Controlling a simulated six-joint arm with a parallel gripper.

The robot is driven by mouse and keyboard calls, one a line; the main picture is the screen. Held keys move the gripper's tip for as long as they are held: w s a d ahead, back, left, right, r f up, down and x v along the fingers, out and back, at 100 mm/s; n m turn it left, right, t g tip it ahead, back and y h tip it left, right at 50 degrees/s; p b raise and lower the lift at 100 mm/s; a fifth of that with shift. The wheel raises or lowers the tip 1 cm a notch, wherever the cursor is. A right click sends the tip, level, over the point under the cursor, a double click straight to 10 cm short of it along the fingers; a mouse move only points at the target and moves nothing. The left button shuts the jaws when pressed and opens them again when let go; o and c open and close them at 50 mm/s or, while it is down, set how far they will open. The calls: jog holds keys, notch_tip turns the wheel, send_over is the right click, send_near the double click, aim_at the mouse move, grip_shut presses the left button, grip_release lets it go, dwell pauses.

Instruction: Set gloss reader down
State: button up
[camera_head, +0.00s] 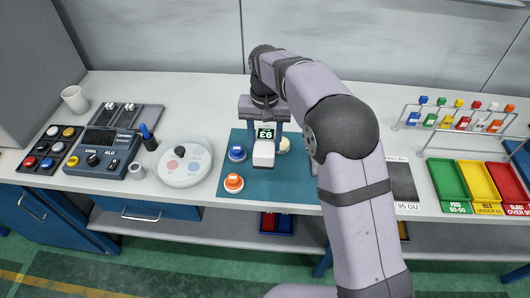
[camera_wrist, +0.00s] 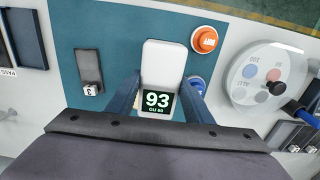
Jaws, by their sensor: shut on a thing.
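The gloss reader (camera_head: 264,151) is a white block with a dark display. In the wrist view the reader (camera_wrist: 162,65) shows "93 GU" on its screen. My gripper (camera_head: 265,125) is shut on it, with one finger on each side, above the teal mat (camera_head: 265,187). I cannot tell whether the reader's base touches the mat. A small grey part with a white tag marked 3 (camera_wrist: 89,72) lies on the mat beside the reader in the wrist view.
Orange (camera_head: 233,183) and blue (camera_head: 237,154) round pieces and a cream one (camera_head: 284,145) are on the mat. A round white dial plate (camera_head: 185,162) stands left. Green (camera_head: 447,187), yellow and red trays, a dark sample card (camera_head: 401,182) and a tag rack (camera_head: 460,120) are right.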

jog(key=shift+r, duration=0.95)
jog(key=d+m+b, duration=0.1)
jog(key=d+m, duration=3.2)
jog(key=m, duration=0.3)
jog(key=shift+s+r+b, duration=0.2)
jog(key=shift+s+b, duration=0.2)
jog(key=shift+f+p, duration=1.35)
jog(key=shift+f, duration=3.7)
